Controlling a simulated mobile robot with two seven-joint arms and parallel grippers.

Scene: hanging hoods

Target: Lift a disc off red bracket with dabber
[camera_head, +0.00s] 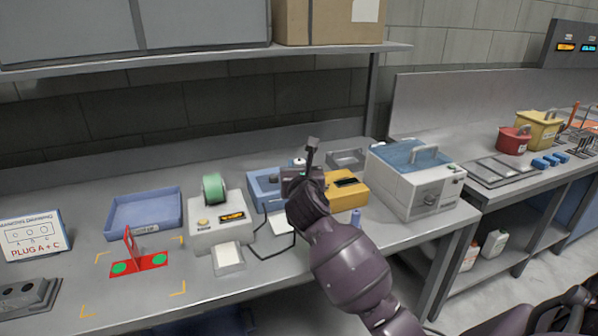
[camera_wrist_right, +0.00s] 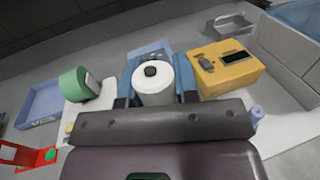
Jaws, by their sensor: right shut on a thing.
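The red bracket (camera_head: 140,264) stands on the bench at left, with an upright plate and a green disc (camera_head: 121,268) on one side and another green disc (camera_head: 159,259) on the other. In the right wrist view, part of the bracket (camera_wrist_right: 22,156) shows at the lower left edge with a green disc (camera_wrist_right: 50,155). My right gripper (camera_head: 301,176) is over the blue box, right of the bracket and apart from it. It is shut on the white dabber (camera_wrist_right: 154,88), which has a black top and sits between the fingers. The dabber's lower end is hidden. My left gripper is out of view.
A label printer-like device with a green roll (camera_head: 214,188) stands between bracket and gripper. A blue tray (camera_head: 145,228) lies behind the bracket. A blue box (camera_head: 263,186), yellow box (camera_head: 345,193) and white blue-lidded machine (camera_head: 415,185) stand right. Yellow corner marks surround the bracket.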

